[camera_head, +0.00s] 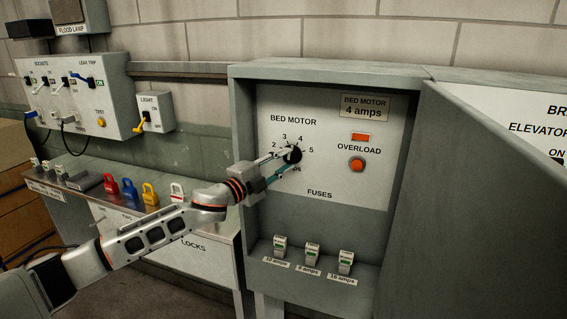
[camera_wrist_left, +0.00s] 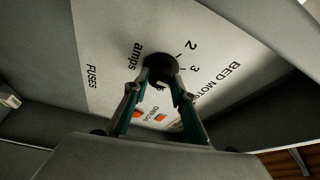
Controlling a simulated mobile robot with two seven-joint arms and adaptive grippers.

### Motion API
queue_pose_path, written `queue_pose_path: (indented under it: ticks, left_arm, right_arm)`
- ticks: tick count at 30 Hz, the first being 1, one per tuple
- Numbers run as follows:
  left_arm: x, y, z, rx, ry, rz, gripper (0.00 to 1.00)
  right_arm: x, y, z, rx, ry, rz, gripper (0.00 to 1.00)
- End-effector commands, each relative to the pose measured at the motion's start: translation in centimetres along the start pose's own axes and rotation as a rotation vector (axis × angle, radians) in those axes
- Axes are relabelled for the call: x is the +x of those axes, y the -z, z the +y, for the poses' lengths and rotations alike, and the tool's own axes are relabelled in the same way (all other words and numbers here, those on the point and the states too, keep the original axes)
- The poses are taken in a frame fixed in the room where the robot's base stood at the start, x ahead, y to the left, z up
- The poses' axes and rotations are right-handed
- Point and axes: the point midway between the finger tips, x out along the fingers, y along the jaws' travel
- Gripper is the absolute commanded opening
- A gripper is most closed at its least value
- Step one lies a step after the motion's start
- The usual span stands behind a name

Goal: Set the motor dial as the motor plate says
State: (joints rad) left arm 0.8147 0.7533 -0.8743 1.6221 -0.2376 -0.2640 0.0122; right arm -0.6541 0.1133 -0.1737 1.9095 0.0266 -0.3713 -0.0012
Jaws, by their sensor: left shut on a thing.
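The black motor dial (camera_head: 293,155) sits on the white panel under the words BED MOTOR, with numbers 2, 3, 4 and 5 showing around it. The motor plate (camera_head: 364,107) at the panel's upper right reads "BED MOTOR 4 amps". My left gripper (camera_head: 284,161) is shut on the dial. In the left wrist view the left gripper's fingers (camera_wrist_left: 158,88) hold the dial (camera_wrist_left: 160,68) from both sides. The fingers cover part of the dial and scale, so I cannot tell which number its pointer is at. My right gripper is not in view.
An orange overload lamp (camera_head: 361,137) and button (camera_head: 357,164) are right of the dial. Several fuses (camera_head: 312,253) stand on the cabinet's lower ledge. The open cabinet door (camera_head: 440,200) stands at the right. Coloured locks (camera_head: 130,189) lie on a bench at the left.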

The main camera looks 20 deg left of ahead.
Motion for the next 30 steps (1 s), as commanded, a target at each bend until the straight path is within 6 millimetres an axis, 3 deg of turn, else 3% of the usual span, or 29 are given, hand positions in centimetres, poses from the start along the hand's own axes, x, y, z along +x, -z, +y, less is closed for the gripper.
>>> queue_pose_path:
  ticks: [12,30]
  left_arm:
    - [0.02,-0.01,-0.35,0.246,-0.101,-0.001,0.04]
    - [0.04,0.12,-0.28,0.310,-0.130,0.001,0.04]
  right_arm:
    - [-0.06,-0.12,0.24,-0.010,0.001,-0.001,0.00]
    - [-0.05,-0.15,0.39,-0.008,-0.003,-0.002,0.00]
